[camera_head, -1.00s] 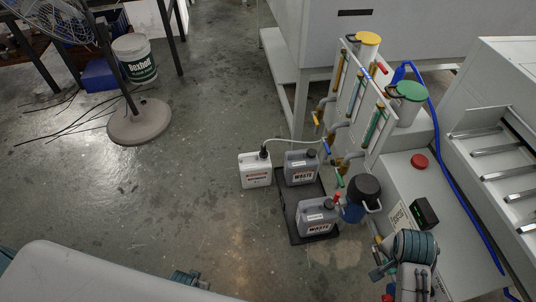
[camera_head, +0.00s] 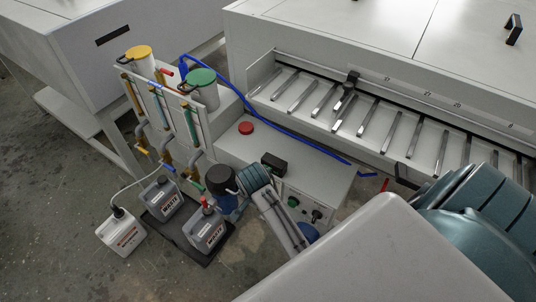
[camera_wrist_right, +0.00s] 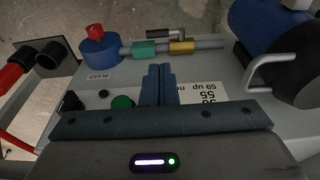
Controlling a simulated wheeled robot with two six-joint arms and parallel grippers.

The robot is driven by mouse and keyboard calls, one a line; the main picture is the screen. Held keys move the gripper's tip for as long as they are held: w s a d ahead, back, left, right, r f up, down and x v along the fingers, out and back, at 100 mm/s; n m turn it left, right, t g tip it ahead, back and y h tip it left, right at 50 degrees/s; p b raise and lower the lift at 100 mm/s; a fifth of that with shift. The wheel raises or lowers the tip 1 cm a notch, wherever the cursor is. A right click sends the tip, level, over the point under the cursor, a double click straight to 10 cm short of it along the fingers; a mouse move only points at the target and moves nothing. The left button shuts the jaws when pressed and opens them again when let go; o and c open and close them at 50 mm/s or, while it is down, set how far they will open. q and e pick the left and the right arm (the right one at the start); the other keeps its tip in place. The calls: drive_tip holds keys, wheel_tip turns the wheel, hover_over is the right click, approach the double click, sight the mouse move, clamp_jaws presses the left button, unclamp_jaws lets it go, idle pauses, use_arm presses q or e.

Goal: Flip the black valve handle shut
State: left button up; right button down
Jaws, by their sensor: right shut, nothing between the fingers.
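A valve handle (camera_wrist_right: 160,34), dark with a pale end, shows in the right wrist view. It lies roughly along a grey pipe (camera_wrist_right: 212,43) that has green and brass-coloured fittings. My right gripper (camera_wrist_right: 158,72) is shut and empty, its fingertips pointing at the pipe; they look apart from the handle, though the depth is hard to judge. In the head view my right arm (camera_head: 280,217) reaches to the front of the grey machine box, hiding the valve and the fingers. My left gripper is not in view.
A blue canister with a black lid (camera_head: 222,181) stands beside the arm; its blue body (camera_wrist_right: 262,28) and metal handle are close in the wrist view. Waste jugs (camera_head: 206,232) stand on a black tray (camera_head: 167,236). A green button (camera_wrist_right: 122,102) and red-ended connectors (camera_wrist_right: 12,77) are nearby.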

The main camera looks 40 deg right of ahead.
drive_tip(key=d+f, duration=0.1)
drive_tip(key=f, duration=0.8)
drive_tip(key=w+d+f, duration=0.1)
drive_tip(key=f, duration=0.3)
drive_tip(key=shift+d+f, duration=0.3)
drive_tip(key=shift+f, duration=0.05)
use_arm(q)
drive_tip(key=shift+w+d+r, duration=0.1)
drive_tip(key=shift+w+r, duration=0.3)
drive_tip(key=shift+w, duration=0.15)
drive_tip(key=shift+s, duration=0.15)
use_arm(e)
drive_tip(key=shift+s, duration=0.15)
